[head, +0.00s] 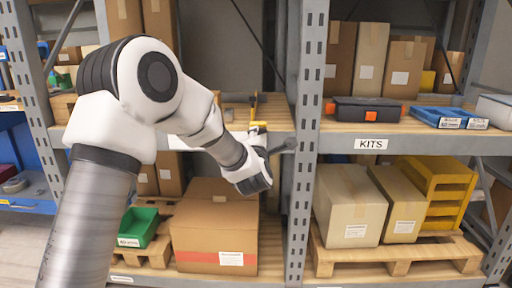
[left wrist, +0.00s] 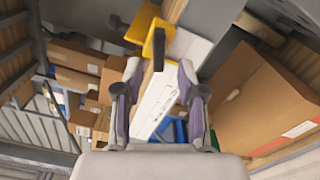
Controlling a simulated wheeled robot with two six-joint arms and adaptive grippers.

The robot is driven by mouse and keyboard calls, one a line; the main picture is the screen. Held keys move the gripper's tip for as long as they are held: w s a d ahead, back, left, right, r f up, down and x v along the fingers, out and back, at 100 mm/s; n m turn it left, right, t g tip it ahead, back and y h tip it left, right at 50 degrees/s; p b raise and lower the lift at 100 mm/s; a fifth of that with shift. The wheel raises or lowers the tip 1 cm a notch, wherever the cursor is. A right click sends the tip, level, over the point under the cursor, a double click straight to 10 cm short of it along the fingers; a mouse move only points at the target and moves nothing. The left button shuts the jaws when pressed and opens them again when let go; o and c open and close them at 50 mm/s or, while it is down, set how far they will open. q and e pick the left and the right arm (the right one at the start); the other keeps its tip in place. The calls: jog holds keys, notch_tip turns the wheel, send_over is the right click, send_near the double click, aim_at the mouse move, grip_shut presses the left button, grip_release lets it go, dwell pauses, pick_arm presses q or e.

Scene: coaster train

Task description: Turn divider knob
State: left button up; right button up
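A yellow fitting (head: 257,125) with a dark upright part stands at the front edge of the middle shelf, just above my left wrist. In the left wrist view the yellow fitting (left wrist: 146,24) is beyond the fingertips, with a dark part on its front (left wrist: 158,50). I cannot tell for certain which dark part is the knob. My left gripper (left wrist: 156,80) is open, its fingers apart with nothing gripped between them. A white label plate on the shelf front shows in the gap behind them. In the head view my arm hides most of the gripper. My right gripper is not in view.
A grey rack upright (head: 302,150) stands just right of my left wrist. A large cardboard box (head: 215,215) and a green bin (head: 139,227) are on the shelf below. The KITS shelf right of the upright holds a dark toolbox (head: 364,109) and blue trays (head: 448,117).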

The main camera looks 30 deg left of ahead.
pick_arm(q)
jog(key=v, duration=0.8)
jog(key=shift+d, duration=0.1)
notch_tip(320, 180, down, 20)
jog(key=s+d+m+g+h, duration=0.1)
jog(key=s+m+g+h, duration=0.1)
jog(key=m+g, duration=0.1)
jog(key=s+d+f+m+g+h, duration=0.2)
jog(key=s+d+f+m+g, duration=0.15)
jog(key=s+f, duration=0.45)
jog(key=s+d+f+m+g+h, duration=0.15)
jog(key=s+f+m, duration=0.35)
jog(key=f, duration=0.5)
jog(key=s+d+f+m+g+h, duration=0.1)
jog(key=s+d+f+m+g, duration=0.2)
jog(key=s+f, duration=0.55)
jog(key=s+d+f+m+g+h, duration=0.1)
jog(key=s+d+m+g, duration=0.1)
jog(key=s+m, duration=0.45)
jog(key=s+d+f+m+g+h, duration=0.2)
jog(key=s+m+g, duration=0.1)
jog(key=s+m, duration=0.35)
notch_tip(320, 180, up, 27)
jog(key=w+p, duration=0.1)
jog(key=p, duration=2.6)
jog(key=shift+r+t+p, duration=0.25)
jog(key=shift+t+p, duration=0.05)
jog(key=shift+p, duration=0.05)
